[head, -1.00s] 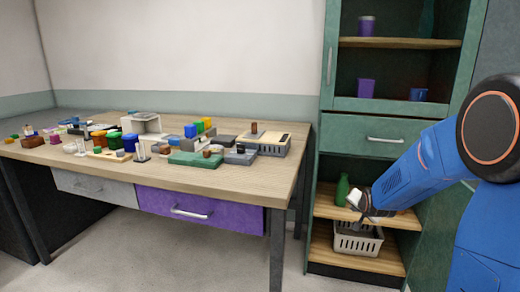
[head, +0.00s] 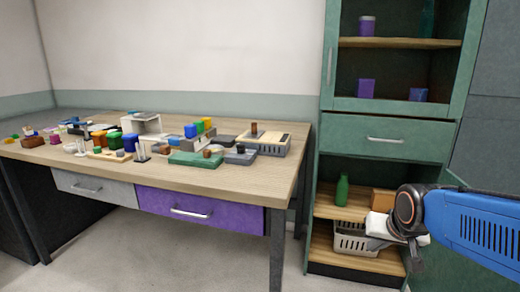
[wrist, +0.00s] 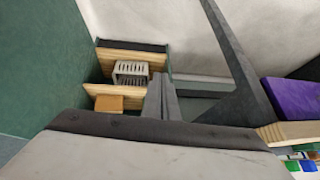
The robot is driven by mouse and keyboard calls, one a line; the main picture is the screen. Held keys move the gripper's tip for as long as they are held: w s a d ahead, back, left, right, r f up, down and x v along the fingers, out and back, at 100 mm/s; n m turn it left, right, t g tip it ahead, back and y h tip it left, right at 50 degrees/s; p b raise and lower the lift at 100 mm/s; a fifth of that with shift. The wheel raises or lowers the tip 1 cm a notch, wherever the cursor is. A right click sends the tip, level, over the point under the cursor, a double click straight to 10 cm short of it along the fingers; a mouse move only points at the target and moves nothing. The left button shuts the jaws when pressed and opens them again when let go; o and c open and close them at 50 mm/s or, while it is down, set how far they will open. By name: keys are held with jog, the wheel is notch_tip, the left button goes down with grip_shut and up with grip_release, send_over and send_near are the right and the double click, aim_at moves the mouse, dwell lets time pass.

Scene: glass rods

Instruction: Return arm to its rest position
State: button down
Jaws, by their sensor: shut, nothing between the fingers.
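My blue arm reaches in from the right edge of the head view. My gripper (head: 374,243) is at its left end, in front of the open lower shelves of the green cabinet (head: 385,160). In the wrist view the gripper's dark fingers (wrist: 161,100) lie together, with nothing between them. In the head view the gripper and arm hide part of the shelves and part of the light basket (head: 350,240) behind.
A green bottle (head: 342,190) and a brown box (head: 383,201) stand on the shelf above the basket. The wooden table (head: 240,186) at left holds many small objects and has a purple drawer (head: 200,208). Floor before the table is clear.

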jog(key=s+a+n+g, duration=0.1)
jog(key=s+n, duration=0.2)
jog(key=s, duration=1.3)
jog(key=shift+a+f+g, duration=0.25)
jog(key=shift+f+g, duration=0.15)
jog(key=shift+f, duration=0.05)
